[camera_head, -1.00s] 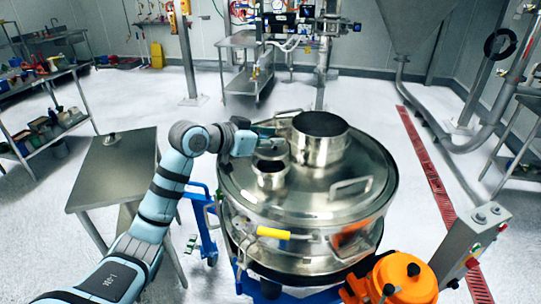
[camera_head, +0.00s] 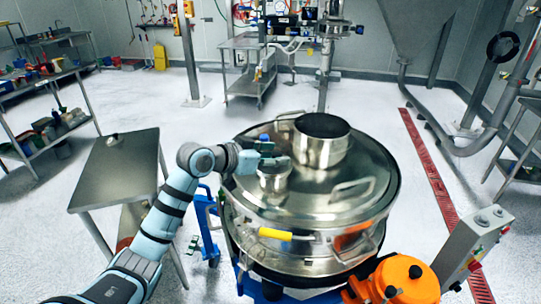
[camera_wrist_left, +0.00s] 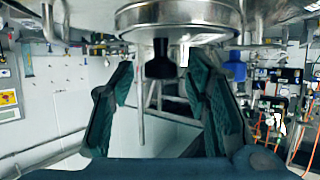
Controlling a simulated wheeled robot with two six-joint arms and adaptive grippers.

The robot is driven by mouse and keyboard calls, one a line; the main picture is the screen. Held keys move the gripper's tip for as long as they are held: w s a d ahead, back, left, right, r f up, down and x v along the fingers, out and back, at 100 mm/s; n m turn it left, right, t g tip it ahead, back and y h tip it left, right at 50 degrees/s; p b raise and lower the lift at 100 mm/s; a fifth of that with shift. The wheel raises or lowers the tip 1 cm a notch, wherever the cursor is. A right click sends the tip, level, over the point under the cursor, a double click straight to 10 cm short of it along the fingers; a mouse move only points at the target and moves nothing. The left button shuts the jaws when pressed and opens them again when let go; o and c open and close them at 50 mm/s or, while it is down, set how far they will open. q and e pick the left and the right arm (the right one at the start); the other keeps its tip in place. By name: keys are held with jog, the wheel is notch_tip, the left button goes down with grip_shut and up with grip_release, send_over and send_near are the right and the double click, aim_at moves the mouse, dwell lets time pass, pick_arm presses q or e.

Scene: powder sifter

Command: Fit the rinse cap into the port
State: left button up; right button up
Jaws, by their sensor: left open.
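The rinse cap (camera_head: 272,167) is a round steel piece on top of the small steel port (camera_head: 273,183) on the sifter lid. The port's dark opening does not show now. In the left wrist view the cap's steel rim (camera_wrist_left: 178,16) is at the top, with a black knob (camera_wrist_left: 161,62) pointing down in the picture. My left gripper (camera_head: 280,155) is at the cap, its green fingers open on either side of the knob with gaps. The gripper partly hides the cap, so I cannot tell how deep it sits. My right gripper is not in view.
A wide steel collar (camera_head: 321,150) with a dark top stands right beside the small port. A blue knob (camera_head: 264,139) shows behind my gripper. Lid handles (camera_head: 351,188) stick up nearby.

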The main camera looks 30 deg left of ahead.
pick_arm(q)
jog(key=b+v, duration=0.3)
jog(key=v, duration=0.9)
